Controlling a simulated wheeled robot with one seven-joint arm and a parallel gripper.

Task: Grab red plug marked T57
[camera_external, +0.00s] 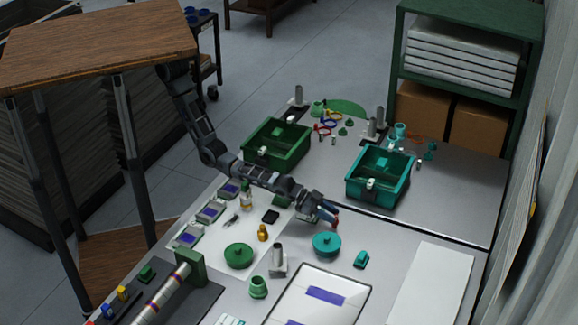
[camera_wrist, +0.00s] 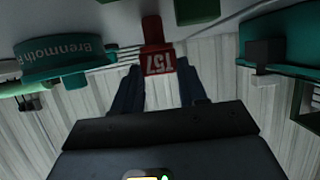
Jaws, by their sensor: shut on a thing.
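The red plug (camera_wrist: 158,62) marked T57 is between the two fingers of my gripper (camera_wrist: 158,78) in the wrist view, its label facing the camera and upside down in the picture. The fingers are shut on it. In the external view my gripper (camera_external: 332,213) is low over the workbench, between the teal bin and the round teal lid. Only a small red part of the plug (camera_external: 336,222) shows there beside the dark fingers. I cannot tell whether the plug clears the bench top.
The teal bin (camera_external: 350,191) stands behind my gripper, and the green bin (camera_external: 252,151) stands left of it. The round teal lid (camera_external: 326,245) is just in front. A green lid (camera_external: 239,256), a grey post (camera_external: 278,258) and a white tray (camera_external: 364,292) are nearer the camera.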

